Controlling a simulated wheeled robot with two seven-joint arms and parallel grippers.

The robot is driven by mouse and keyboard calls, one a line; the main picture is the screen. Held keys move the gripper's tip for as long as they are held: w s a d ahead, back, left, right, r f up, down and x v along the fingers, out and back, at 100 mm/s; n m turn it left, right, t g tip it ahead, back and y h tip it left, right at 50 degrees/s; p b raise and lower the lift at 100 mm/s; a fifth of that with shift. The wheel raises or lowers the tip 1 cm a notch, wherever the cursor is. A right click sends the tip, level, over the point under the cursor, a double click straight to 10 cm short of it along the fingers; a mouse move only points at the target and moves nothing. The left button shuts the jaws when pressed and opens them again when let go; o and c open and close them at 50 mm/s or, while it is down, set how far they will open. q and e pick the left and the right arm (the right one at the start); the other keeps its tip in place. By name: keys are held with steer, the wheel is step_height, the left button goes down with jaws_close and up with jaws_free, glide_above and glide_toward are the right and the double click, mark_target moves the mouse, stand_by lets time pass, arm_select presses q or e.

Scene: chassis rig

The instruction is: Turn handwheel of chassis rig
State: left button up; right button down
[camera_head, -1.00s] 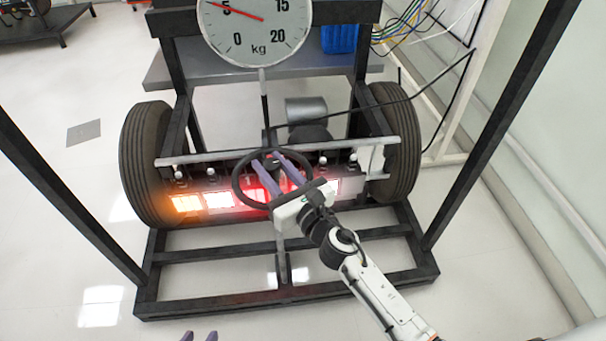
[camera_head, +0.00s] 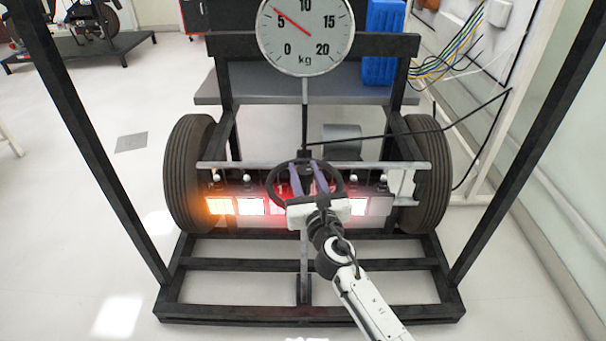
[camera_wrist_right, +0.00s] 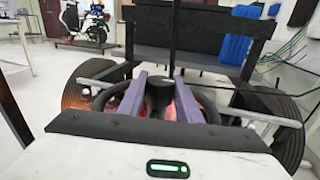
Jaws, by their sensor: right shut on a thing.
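The black handwheel (camera_head: 271,187) stands at the front middle of the chassis rig (camera_head: 310,265), on a grey post. My right gripper (camera_head: 304,167) reaches over the wheel from the front, its two purple fingers lying either side of the hub, and is shut on the handwheel. In the right wrist view the fingers flank the black hub (camera_wrist_right: 159,93), and parts of the wheel rim (camera_wrist_right: 99,101) show outside them. The gripper body hides the near part of the rim. My left gripper is not in view.
A round kg dial (camera_head: 305,35) rises behind the wheel, its red needle near 5. Tyres (camera_head: 188,175) stand at both ends of the axle. Lit orange, white and red panels (camera_head: 250,206) line the front. Black uprights (camera_head: 95,150) flank the rig.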

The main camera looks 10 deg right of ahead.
steer(key=c, duration=1.3)
jaws_free()
arm_select(q)
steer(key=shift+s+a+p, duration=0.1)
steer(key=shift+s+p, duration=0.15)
steer(key=shift+p, duration=0.45)
arm_select(e)
steer(key=s, duration=1)
steer(key=shift+s+a, duration=0.15)
steer(key=shift+s, duration=0.05)
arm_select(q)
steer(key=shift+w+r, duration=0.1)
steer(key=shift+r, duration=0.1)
